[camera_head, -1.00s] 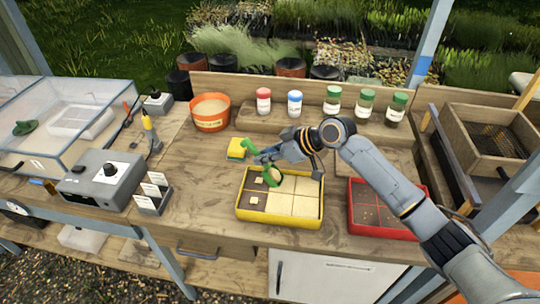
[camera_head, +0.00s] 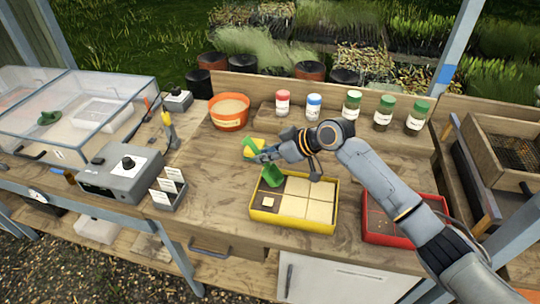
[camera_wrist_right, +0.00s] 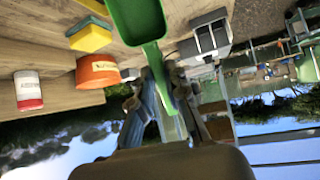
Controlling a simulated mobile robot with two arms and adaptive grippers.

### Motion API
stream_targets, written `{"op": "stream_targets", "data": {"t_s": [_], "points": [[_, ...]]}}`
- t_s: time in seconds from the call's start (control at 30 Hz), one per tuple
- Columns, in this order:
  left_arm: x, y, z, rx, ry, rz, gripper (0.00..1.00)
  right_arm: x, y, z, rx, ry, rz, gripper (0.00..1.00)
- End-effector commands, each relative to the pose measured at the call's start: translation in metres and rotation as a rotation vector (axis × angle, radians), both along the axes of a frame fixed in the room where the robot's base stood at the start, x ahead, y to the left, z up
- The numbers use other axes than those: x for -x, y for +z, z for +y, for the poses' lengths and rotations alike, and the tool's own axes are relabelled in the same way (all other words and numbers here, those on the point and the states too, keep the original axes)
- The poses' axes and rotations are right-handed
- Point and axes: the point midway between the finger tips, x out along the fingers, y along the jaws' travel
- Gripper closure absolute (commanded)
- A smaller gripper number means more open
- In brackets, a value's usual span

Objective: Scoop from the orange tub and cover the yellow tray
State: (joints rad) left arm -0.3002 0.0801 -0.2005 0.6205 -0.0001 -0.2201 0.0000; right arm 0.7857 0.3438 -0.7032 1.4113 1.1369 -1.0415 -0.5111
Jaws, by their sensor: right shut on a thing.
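My right gripper (camera_head: 258,154) is shut on the handle of a green scoop (camera_head: 272,177). In the right wrist view the scoop (camera_wrist_right: 138,18) shows a bare green inside in the part that is in frame. The scoop is tilted over the back left corner of the yellow tray (camera_head: 292,226). The tray has several compartments; the middle and right ones are covered in pale material. The front left one is dark with a small pale patch. The back left one is partly hidden by the scoop. The orange tub (camera_head: 229,121) holds pale material. My left gripper is out of view.
A yellow and green sponge (camera_head: 253,146) lies just behind the gripper. A red tray (camera_head: 395,238) stands right of the yellow tray, under my right arm. Several capped jars (camera_head: 351,107) line the back. A grey box (camera_head: 122,180) stands left.

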Motion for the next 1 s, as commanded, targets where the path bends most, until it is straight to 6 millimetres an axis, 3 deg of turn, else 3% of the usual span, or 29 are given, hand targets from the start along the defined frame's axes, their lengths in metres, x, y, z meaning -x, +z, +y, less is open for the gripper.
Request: {"op": "stream_targets", "data": {"t_s": [0.7,1.0], "points": [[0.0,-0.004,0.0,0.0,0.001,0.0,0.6,-0.009,0.0,0.032,-0.001,0.001,-0.002,1.0],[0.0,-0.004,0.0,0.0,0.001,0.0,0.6,-0.01,0.001,0.035,-0.001,0.0,0.0,1.0]]}}
